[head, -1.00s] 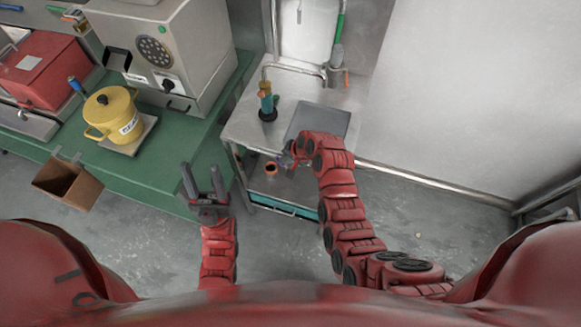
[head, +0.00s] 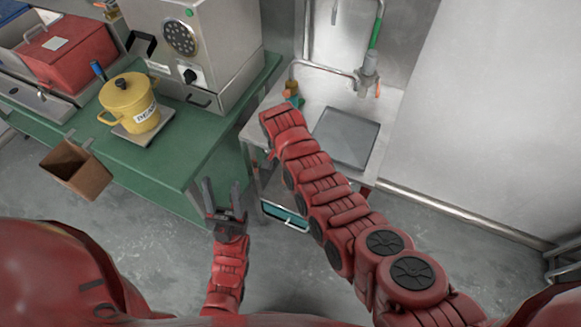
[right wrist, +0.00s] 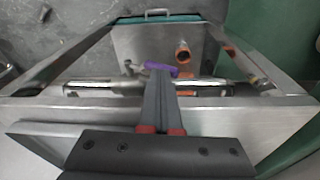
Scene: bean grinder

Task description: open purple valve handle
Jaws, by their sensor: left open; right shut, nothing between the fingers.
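The purple valve handle (right wrist: 162,71) shows in the right wrist view, on a horizontal metal pipe (right wrist: 105,88) inside the sink table's frame. My right gripper (right wrist: 158,74) is shut and empty, its fingertips overlapping the handle in the picture. I cannot tell whether they touch it. The fingers hide part of the handle and pipe. In the head view the right gripper and the handle are hidden by my right arm and the table. My left gripper (head: 222,186) is open and empty, in front of the green counter's right corner.
The metal sink table (head: 388,108) has a basin (head: 346,138) and a tap. Its frame bars surround the right gripper. An orange-rimmed pipe end (right wrist: 183,50) is close to the handle. A yellow bean pot (head: 128,100) and a grinder machine (head: 222,62) stand on the green counter (head: 170,152).

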